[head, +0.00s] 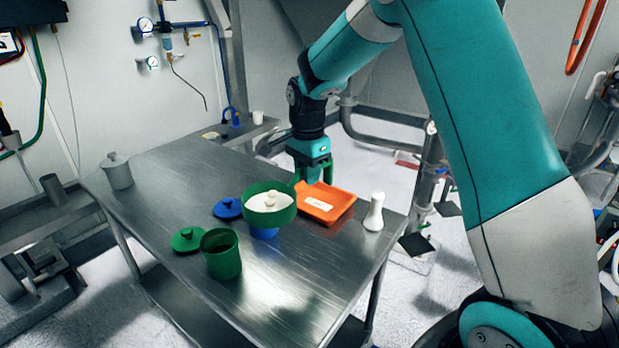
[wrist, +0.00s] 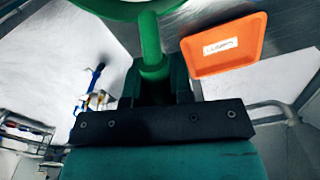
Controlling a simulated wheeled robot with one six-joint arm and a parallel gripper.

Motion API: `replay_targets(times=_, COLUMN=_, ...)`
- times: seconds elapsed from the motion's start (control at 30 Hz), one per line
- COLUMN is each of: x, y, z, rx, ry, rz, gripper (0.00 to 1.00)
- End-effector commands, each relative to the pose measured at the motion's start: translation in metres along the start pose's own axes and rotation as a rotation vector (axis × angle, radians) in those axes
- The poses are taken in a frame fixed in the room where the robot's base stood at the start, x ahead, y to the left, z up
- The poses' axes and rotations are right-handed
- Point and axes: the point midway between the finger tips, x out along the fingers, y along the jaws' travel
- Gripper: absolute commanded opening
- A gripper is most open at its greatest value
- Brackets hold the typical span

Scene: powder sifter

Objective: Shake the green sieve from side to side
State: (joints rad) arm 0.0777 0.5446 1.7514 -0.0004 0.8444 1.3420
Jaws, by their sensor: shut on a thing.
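The green sieve (head: 268,219) is near the middle of the table in the head view. It holds white powder (head: 256,203) and a small pale knob-shaped object (head: 271,199). A blue container (head: 264,233) shows just below it; I cannot tell whether they touch. My gripper (head: 312,174) is to the right of and behind the sieve, pointing down. In the wrist view my gripper (wrist: 155,88) is shut on the sieve's green handle (wrist: 150,40), and the bowl's edge (wrist: 118,8) shows at the top.
An orange tray (head: 338,212) lies close right of the sieve, with a white bottle-shaped piece (head: 374,212) beyond. A blue lid (head: 227,208), green lid (head: 186,240) and open green pot (head: 222,256) are on the left. A grey lidded pot (head: 117,171) stands at the far left corner.

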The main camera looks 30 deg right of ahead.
Motion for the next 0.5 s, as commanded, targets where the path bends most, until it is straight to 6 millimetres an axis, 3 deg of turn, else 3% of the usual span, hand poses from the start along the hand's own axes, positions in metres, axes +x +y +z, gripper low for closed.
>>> replay_targets(times=0.03, x=-0.007, y=-0.013, z=-0.005, rx=0.043, ry=-0.001, rz=0.003, gripper=0.0)
replay_targets(times=0.3, x=0.006, y=-0.071, z=-0.032, rx=0.3, ry=-0.001, rz=0.003, gripper=0.0)
replay_targets(times=0.5, x=0.022, y=-0.097, z=-0.047, rx=0.454, ry=-0.001, rz=0.003, gripper=0.0)
